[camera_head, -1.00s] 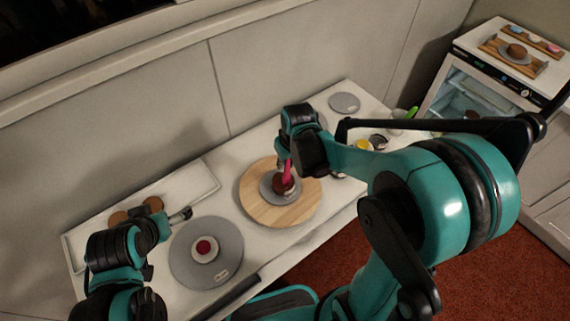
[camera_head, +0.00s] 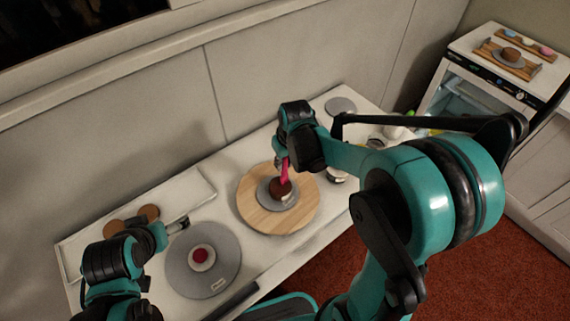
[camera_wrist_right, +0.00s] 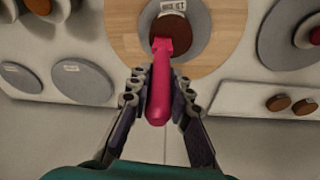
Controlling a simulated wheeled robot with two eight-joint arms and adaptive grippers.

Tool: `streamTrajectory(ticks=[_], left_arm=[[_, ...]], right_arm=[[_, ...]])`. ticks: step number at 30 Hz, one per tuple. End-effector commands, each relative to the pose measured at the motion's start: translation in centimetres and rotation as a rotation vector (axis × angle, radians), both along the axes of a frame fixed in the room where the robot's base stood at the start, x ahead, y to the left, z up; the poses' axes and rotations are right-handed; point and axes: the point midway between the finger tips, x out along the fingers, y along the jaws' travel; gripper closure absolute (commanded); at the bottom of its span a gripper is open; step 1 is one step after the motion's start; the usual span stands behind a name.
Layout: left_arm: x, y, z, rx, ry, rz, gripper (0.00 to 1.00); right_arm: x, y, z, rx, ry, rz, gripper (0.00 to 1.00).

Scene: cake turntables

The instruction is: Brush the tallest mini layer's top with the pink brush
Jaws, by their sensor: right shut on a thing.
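My right gripper (camera_head: 281,160) is shut on the pink brush (camera_head: 285,172), whose head points down at a small brown-topped layer cake (camera_head: 279,189). The cake sits on a grey disc (camera_head: 264,193) on the round wooden turntable (camera_head: 254,216). In the right wrist view, my fingers (camera_wrist_right: 160,98) flank the brush handle (camera_wrist_right: 160,90); its head overlaps the near edge of the brown top (camera_wrist_right: 178,30). I cannot tell whether it touches. Another small cake, red-topped (camera_head: 201,256), stands on a grey turntable (camera_head: 221,277) at left. My left gripper (camera_head: 183,224) is beside that turntable, its jaw opening unclear.
A white tray (camera_head: 190,190) with brown discs (camera_head: 149,213) lies at the back left. Another grey disc (camera_head: 340,106) and small containers (camera_head: 337,176) are at the right end of the counter, partly behind my right arm. A glass-fronted cabinet (camera_head: 470,98) stands farther right.

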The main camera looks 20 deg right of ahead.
Motion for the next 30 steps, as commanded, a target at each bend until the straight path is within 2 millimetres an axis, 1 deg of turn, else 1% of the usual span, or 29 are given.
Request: streamTrajectory(ticks=[9,24,30], left_arm=[[0.0,0.0,-0.2,0.000,0.000,0.000,0.12],[0.0,0.0,-0.6,0.000,0.000,0.000,0.12],[0.0,0.0,-0.6,0.000,0.000,0.000,0.12]], right_arm=[[0.9,0.5,0.1,0.000,-0.001,0.000,1.00],[1.6,1.4,0.1,-0.001,0.000,0.001,1.00],[1.6,1.5,0.1,-0.001,0.000,0.000,1.00]])
